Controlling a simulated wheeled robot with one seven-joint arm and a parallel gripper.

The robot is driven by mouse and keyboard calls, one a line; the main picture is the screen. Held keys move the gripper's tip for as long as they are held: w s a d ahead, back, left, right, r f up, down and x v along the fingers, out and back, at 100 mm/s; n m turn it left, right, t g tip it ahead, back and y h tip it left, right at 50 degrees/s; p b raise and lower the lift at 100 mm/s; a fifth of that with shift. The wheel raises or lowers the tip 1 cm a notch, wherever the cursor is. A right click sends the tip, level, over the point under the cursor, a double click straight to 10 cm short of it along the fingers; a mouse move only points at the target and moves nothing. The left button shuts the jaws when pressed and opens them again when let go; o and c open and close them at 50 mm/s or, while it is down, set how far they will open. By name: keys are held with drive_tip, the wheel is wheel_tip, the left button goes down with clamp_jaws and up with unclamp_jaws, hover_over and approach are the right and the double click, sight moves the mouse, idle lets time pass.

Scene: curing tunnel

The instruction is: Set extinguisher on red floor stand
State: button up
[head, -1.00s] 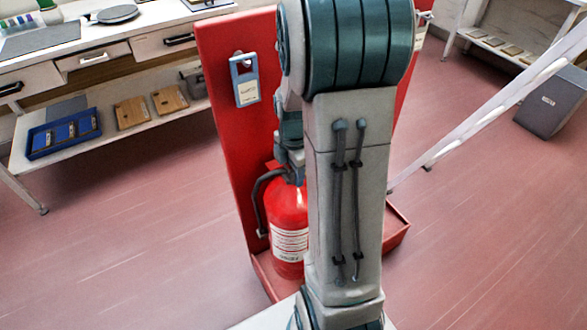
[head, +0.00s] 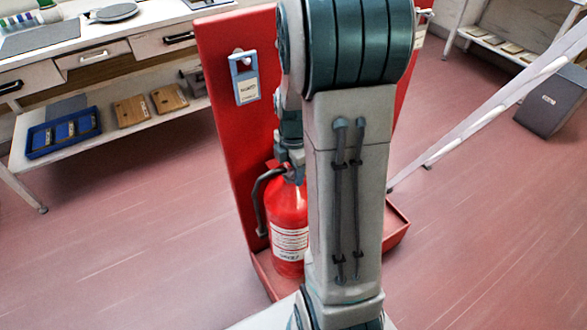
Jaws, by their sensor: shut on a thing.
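The red fire extinguisher (head: 288,222) stands upright at the red floor stand (head: 225,110), in front of its tall back panel. Its white label faces me and its black hose hangs on the left. Its bottom is at the stand's low tray base (head: 397,226); my arm hides part of it, and I cannot tell whether it touches the tray floor. My gripper (head: 287,160) is at the extinguisher's top, shut on it, with the fingers mostly hidden by my arm.
A white slanted rail (head: 490,110) and a grey bin (head: 552,101) are at right. The floor at lower left is clear.

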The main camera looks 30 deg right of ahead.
drive_tip(key=shift+f+b, duration=1.35)
drive_tip(key=shift+f, duration=0.25)
drive_tip(key=shift+f+b, duration=0.45)
drive_tip(key=shift+f, duration=0.2)
idle(0.7)
drive_tip(key=o, duration=1.3)
drive_tip(key=shift+c, duration=0.2)
drive_tip(key=shift+f, duration=0.1)
wheel_tip(320, 180, up, 14)
drive_tip(key=p, duration=0.3)
drive_tip(key=s+a+r+m+t+p, duration=0.2)
drive_tip(key=s+a+r+m+p, duration=1)
drive_tip(key=r+m, duration=0.3)
drive_tip(key=shift+r+m+t, duration=0.25)
drive_tip(key=shift+m+t, duration=0.15)
drive_tip(key=shift+m, duration=1.4)
